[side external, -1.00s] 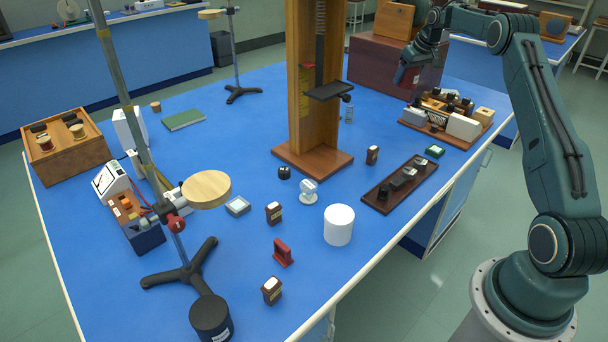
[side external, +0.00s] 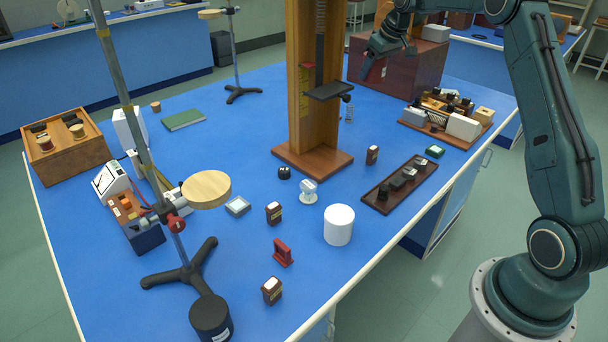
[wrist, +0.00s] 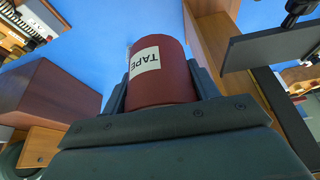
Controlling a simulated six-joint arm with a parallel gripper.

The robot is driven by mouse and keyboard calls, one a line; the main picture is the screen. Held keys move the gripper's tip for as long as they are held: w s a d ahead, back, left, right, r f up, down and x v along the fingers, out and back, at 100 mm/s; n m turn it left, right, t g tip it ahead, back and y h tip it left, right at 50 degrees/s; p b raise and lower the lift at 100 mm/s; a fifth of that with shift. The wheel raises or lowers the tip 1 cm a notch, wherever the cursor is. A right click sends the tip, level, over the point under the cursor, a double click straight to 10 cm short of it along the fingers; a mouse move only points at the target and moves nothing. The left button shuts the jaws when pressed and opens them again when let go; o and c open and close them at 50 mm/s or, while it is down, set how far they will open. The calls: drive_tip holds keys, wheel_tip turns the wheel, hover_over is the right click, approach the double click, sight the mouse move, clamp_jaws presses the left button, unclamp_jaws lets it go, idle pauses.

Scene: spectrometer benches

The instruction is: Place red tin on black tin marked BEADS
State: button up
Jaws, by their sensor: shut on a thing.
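My gripper (side external: 369,62) is high at the back of the blue bench, right of the tall wooden stand. In the wrist view my gripper (wrist: 158,88) is shut on a red tin (wrist: 165,80) with a white label reading TAPE. The fingers lie on both sides of it. In the side view the tin is mostly hidden. A black tin (side external: 211,317) stands upright at the front left of the bench, far from my gripper. A sliver of pale label shows on its lower right side; its text cannot be read.
The tall wooden stand (side external: 299,90) with a black shelf (side external: 329,91) rises mid-bench. A clamp stand with a round wooden plate (side external: 207,189) rises behind the black tin. A white cylinder (side external: 339,225) and several small blocks stand right of the black tin.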

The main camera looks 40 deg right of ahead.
drive_tip(key=w+a+r+n+y, duration=0.1)
drive_tip(key=a+n, duration=0.2)
drive_tip(key=a, duration=0.8)
drive_tip(key=w+a+r+n+y, duration=0.1)
drive_tip(key=w+a+n, duration=0.1)
drive_tip(key=a, duration=0.9)
drive_tip(key=n+g+y, duration=0.3)
drive_tip(key=n+g, duration=0.2)
drive_tip(key=n, duration=1)
hover_over(200, 319)
drive_tip(key=d, duration=0.2)
drive_tip(key=f, duration=1.4)
drive_tip(key=shift+w+a+f, duration=0.15)
drive_tip(key=shift+a+f, duration=0.1)
drive_tip(key=shift+f, duration=0.15)
drive_tip(key=shift+f, duration=0.1)
drive_tip(key=shift+f, duration=2.05)
drive_tip(key=shift+f, duration=0.15)
